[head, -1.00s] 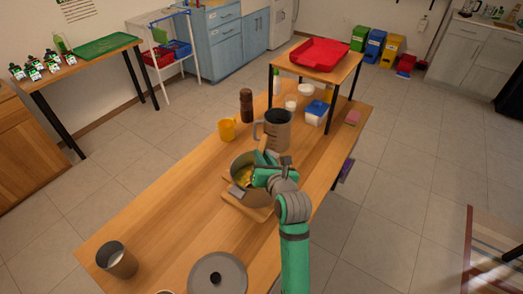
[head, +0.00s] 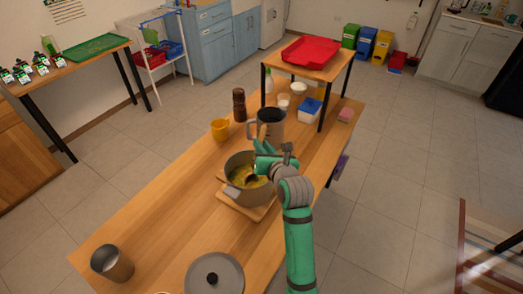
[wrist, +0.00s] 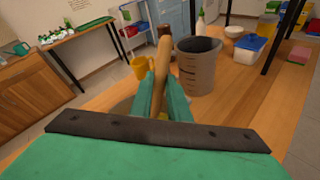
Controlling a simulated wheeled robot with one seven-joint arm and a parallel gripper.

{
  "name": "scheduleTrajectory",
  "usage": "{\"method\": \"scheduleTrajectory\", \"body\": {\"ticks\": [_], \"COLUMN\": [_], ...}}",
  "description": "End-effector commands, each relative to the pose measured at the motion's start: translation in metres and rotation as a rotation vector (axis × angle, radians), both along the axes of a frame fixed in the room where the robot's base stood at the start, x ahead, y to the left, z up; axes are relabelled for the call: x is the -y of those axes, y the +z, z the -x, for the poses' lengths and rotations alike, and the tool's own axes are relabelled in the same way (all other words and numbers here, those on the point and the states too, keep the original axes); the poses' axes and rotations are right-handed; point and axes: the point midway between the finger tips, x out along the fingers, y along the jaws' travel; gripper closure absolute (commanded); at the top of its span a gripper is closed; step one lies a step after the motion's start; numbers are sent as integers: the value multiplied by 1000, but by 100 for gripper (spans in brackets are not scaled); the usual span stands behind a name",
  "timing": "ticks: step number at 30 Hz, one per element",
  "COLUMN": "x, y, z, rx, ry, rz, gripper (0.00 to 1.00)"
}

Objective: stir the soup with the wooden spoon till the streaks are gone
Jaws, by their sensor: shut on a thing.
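The grey pot (head: 247,196) stands on a wooden board (head: 258,213) on the long table. Yellow soup (head: 240,175) shows inside it, with uneven lighter and darker patches; single streaks are too small to make out. My gripper (head: 263,152) is over the pot's back right rim. It is shut on the wooden spoon, whose handle (wrist: 163,62) rises between the fingers in the wrist view. In the head view the spoon's dark lower end (head: 251,179) appears to be in the soup. In the wrist view my gripper hides most of the pot.
Behind the pot stand a grey measuring jug (head: 271,124), a yellow mug (head: 220,129) and a brown grinder (head: 239,105). A pot lid (head: 214,277) and a metal cup (head: 112,263) lie toward the front. The table's left middle is clear.

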Motion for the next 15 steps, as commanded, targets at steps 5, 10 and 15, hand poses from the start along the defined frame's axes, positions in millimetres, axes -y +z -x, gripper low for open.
{"method": "scheduleTrajectory", "body": {"ticks": [5,10,15], "x": [3,7,11], "y": [15,28,41], "z": [-6,-11,-16], "rx": [0,1,1], "ry": [1,1,1], "rz": [0,0,1], "gripper": [100,100,100]}}
